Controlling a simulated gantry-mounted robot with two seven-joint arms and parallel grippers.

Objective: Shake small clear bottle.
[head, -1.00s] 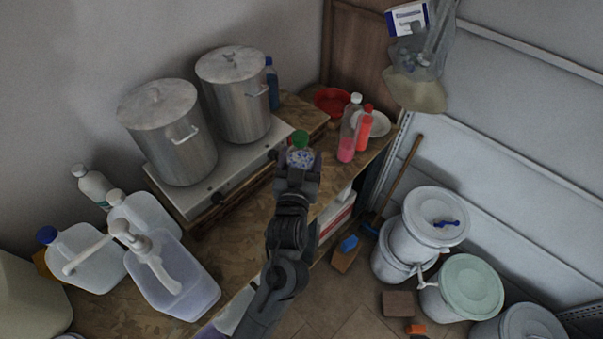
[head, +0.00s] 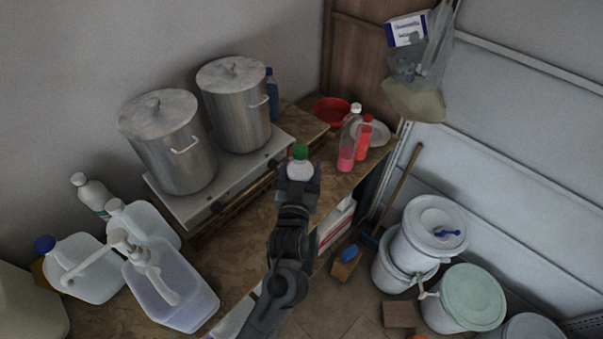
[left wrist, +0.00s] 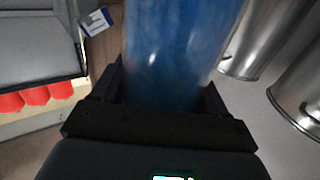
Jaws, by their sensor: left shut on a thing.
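A small bottle with a green cap (head: 300,151) and a pale, clear-looking upper body (head: 300,168) stands up from my left gripper (head: 298,186) in the head view, over the front of the wooden worktop. The gripper hides its lower part. In the left wrist view, a blurred blue bottle body (left wrist: 180,45) fills the space between the fingers of my left gripper (left wrist: 165,95), which is shut on it. Its cap is out of that view. My right gripper is in neither view.
Two steel pots (head: 168,148) (head: 235,105) stand behind the bottle. Clear jugs (head: 165,285) crowd the left. A pink-filled bottle (head: 346,160) and a red bottle (head: 363,138) stand right of the gripper. White drums (head: 435,225) are on the floor at right.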

